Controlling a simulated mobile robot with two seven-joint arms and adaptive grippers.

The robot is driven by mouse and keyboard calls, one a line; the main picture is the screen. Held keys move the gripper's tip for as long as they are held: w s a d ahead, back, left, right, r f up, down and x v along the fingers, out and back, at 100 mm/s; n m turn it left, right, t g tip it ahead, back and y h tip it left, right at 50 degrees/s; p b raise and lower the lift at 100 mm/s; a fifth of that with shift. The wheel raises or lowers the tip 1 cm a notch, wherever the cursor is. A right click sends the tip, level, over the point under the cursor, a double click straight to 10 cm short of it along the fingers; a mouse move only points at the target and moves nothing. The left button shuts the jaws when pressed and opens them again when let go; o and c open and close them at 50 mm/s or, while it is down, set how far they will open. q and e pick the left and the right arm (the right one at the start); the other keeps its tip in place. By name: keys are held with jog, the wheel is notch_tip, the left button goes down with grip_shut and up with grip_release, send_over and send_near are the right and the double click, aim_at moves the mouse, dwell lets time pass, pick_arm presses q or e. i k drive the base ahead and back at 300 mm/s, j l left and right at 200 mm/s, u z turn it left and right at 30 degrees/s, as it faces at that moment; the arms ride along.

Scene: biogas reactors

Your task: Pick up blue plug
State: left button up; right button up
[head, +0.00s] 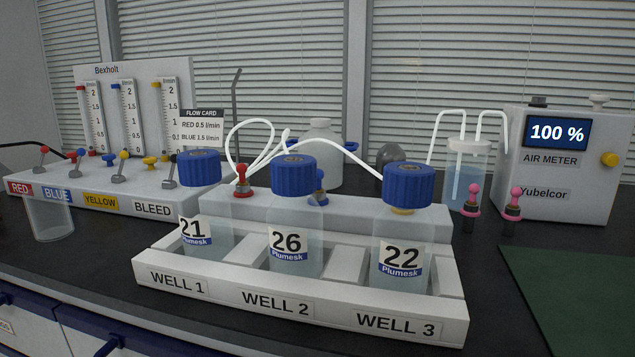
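A small blue plug (318,182) sits at the back of the white well rack, just behind the blue-capped bottle 26 (292,220). A yellow piece (402,210) shows under the cap of bottle 22 (405,235), mostly hidden. Neither of my grippers is in view.
The white rack (300,307) holds bottle 21 (205,240) in well 1. A flow panel (130,195) stands left, an air meter (565,165) right. Two pink-knobbed plugs (473,205) stand near the meter. A green mat (580,290) lies bare at front right.

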aim_at(320, 173)
jog(key=j, duration=0.4)
jog(key=k+j+z, duration=0.15)
jog(key=j, duration=0.65)
jog(key=k+j+z, duration=0.15)
jog(key=j, duration=0.25)
jog(key=k+j, duration=0.1)
jog(key=j, duration=0.3)
jog(key=k+j+z, duration=0.1)
jog(key=j, duration=0.25)
jog(key=k+j+z, duration=0.1)
jog(key=j, duration=0.3)
jog(key=k+j, duration=0.15)
jog(key=j, duration=0.2)
jog(key=z, duration=0.05)
